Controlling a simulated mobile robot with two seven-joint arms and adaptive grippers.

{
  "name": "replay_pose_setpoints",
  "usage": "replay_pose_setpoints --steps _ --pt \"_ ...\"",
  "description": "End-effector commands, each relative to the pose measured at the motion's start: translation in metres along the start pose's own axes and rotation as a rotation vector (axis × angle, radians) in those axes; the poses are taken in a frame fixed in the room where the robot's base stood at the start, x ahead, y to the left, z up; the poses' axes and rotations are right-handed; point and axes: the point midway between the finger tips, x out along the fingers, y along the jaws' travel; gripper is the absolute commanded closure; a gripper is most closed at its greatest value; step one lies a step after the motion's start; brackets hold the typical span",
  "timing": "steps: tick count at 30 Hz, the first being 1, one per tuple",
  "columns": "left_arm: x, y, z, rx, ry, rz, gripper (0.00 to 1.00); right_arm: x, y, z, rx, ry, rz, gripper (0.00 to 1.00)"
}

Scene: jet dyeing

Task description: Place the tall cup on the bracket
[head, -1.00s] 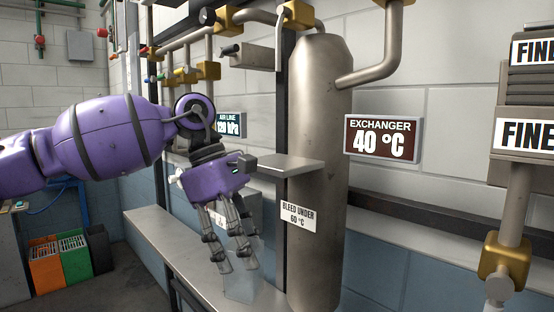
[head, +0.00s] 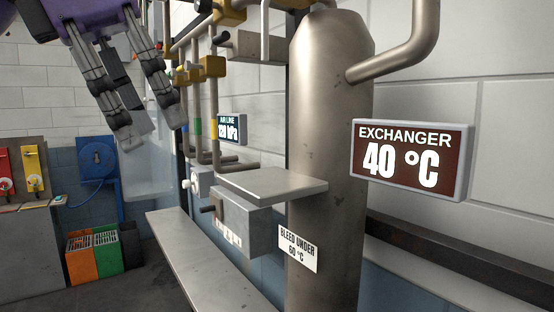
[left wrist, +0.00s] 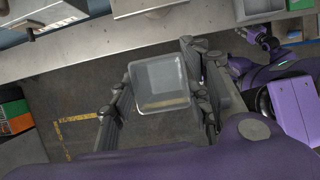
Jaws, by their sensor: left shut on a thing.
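The tall cup is clear and glassy (head: 148,172). It hangs upright or nearly so, at the left of the head view, and its square mouth shows in the left wrist view (left wrist: 160,84). My left gripper (head: 151,128) is shut on the cup, with fingers on both sides of it. The bracket is a flat grey plate (head: 270,184) beside the big steel cylinder. It is bare and lies to the right of and lower than my left gripper. My right gripper (left wrist: 262,38) shows small at the upper right of the left wrist view; its opening is unclear.
A grey box (head: 250,222) with a knob hangs under the bracket. The steel cylinder (head: 328,150) and pipes (head: 213,120) stand close behind. A long ledge (head: 205,262) runs below. Orange and green bins (head: 92,255) stand on the floor at left.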

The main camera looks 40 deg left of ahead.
Motion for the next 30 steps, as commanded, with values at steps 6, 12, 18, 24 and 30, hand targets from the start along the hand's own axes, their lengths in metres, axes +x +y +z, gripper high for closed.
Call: replay_pose_setpoints --steps 6,12,18,24,30 --pt "0.012 0.000 0.027 -0.007 0.006 -0.001 0.96 -0.001 0.000 0.004 0.001 -0.008 0.001 0.60" --pt "0.021 0.001 0.047 -0.006 0.007 -0.002 0.96 -0.002 -0.001 0.005 0.001 -0.010 -0.001 0.60" --pt "0.035 0.002 0.073 -0.009 0.013 0.000 0.96 0.000 -0.001 0.017 0.000 -0.029 -0.001 0.60" --pt "0.051 0.002 0.109 -0.008 0.013 -0.001 0.96 0.001 0.006 0.028 -0.001 -0.039 0.010 0.60" --pt "0.054 0.001 0.126 -0.004 0.004 -0.001 0.96 0.002 0.008 0.023 -0.003 -0.029 0.015 0.60"
